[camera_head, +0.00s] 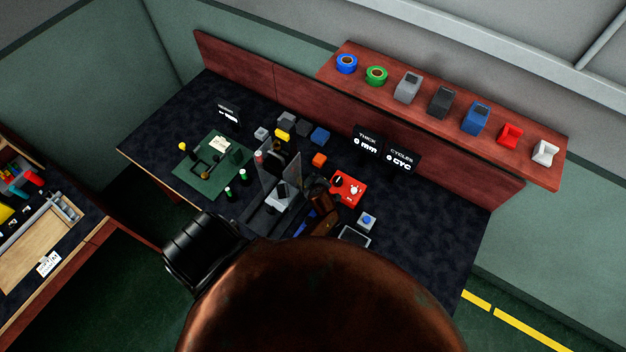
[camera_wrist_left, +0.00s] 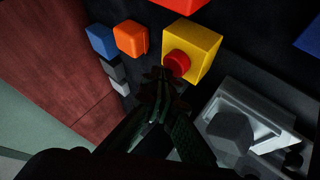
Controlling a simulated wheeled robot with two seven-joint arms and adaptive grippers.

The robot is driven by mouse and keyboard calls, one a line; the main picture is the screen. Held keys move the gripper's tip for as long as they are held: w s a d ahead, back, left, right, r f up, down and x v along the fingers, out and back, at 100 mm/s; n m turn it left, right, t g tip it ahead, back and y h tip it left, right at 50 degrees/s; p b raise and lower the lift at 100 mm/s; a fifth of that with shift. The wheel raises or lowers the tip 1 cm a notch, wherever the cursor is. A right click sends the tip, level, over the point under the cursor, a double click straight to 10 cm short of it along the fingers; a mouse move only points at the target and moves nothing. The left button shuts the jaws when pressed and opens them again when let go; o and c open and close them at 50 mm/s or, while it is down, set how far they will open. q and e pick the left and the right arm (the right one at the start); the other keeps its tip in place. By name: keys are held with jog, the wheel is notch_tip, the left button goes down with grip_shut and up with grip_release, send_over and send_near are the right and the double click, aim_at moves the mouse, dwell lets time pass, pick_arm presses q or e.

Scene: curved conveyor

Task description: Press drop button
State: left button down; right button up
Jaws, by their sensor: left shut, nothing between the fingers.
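A yellow box with a red button (camera_wrist_left: 177,63) on its face shows in the left wrist view. My left gripper (camera_wrist_left: 160,78) is shut and empty, with its fingertips just left of and below the red button. I cannot tell whether they touch it. In the head view my left gripper (camera_head: 320,191) is over the middle of the dark table, beside a clear-panelled machine (camera_head: 280,187), and the yellow box is not clearly visible there. A white box with a blue button (camera_head: 367,219) stands farther right. My right gripper is not in view.
An orange block (camera_wrist_left: 131,38) and a blue block (camera_wrist_left: 101,39) stand near the yellow box. A red panel (camera_head: 349,188) is right of my gripper in the head view. Two black displays, THICK (camera_head: 367,141) and CYCLES (camera_head: 403,161), stand behind. My copper-coloured arm hides the front.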

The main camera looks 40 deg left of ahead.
pick_arm(q)
jog(key=shift+s+d+f, duration=0.3)
jog(key=shift+d+f, duration=0.2)
jog(key=shift+d, duration=0.2)
jog(key=shift+r, duration=0.2)
jog(key=shift+w+r+p, duration=0.1)
jog(key=shift+r+p, duration=0.45)
notch_tip(320, 180, up, 4)
jog(key=shift+p, duration=1.2)
jog(key=shift+a+r, duration=0.15)
jog(key=shift+r, duration=0.15)
